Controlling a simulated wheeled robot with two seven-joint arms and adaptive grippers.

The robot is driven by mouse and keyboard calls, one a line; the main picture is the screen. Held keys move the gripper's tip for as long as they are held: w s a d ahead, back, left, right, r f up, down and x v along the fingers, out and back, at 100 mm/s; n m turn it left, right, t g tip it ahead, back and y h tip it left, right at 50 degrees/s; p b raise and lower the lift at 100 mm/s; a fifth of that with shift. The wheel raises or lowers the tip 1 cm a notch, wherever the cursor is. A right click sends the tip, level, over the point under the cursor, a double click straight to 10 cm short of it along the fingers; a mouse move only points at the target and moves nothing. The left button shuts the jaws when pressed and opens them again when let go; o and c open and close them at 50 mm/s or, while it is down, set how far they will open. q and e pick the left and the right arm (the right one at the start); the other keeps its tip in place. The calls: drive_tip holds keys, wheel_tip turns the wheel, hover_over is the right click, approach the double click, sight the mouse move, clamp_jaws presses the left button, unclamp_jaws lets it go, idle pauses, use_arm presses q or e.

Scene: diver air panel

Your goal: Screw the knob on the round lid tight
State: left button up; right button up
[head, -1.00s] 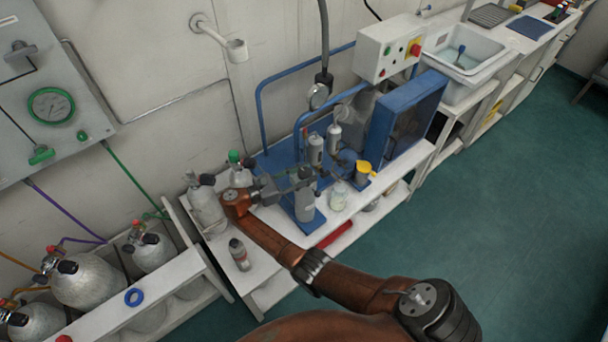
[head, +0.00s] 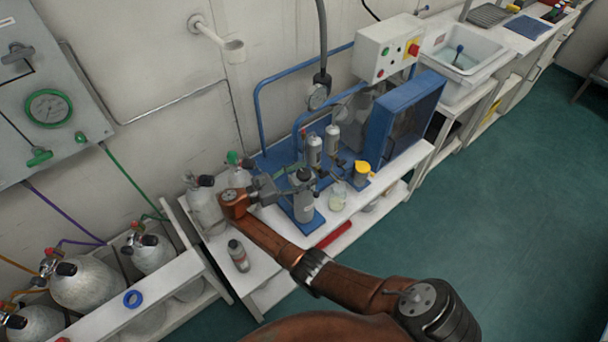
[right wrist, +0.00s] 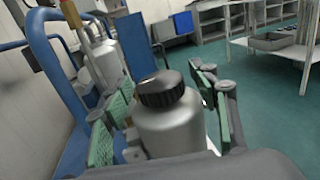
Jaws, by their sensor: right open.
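A silver canister (head: 304,208) with a round lid stands upright on the blue base of the bench unit. Its ribbed black knob (right wrist: 161,89) sits on top and shows clearly in the right wrist view; in the head view it is small and partly behind my fingers. My right gripper (head: 294,183) reaches in from the left at the canister's top. Its green-padded fingers are open on either side of the canister (right wrist: 172,128) and knob, with gaps visible. Whether the knob is seated tight cannot be told. My left gripper is out of view.
Filter cylinders (head: 314,150) stand close behind the canister, with blue pipes. A yellow-topped part (head: 362,169) and a glass jar (head: 338,196) are to its right. Gas cylinders (head: 86,285) fill a rack at left.

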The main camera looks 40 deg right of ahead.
sight(304, 172)
wheel_tip(304, 172, up, 10)
drive_tip(key=shift+f, duration=0.1)
idle(0.7)
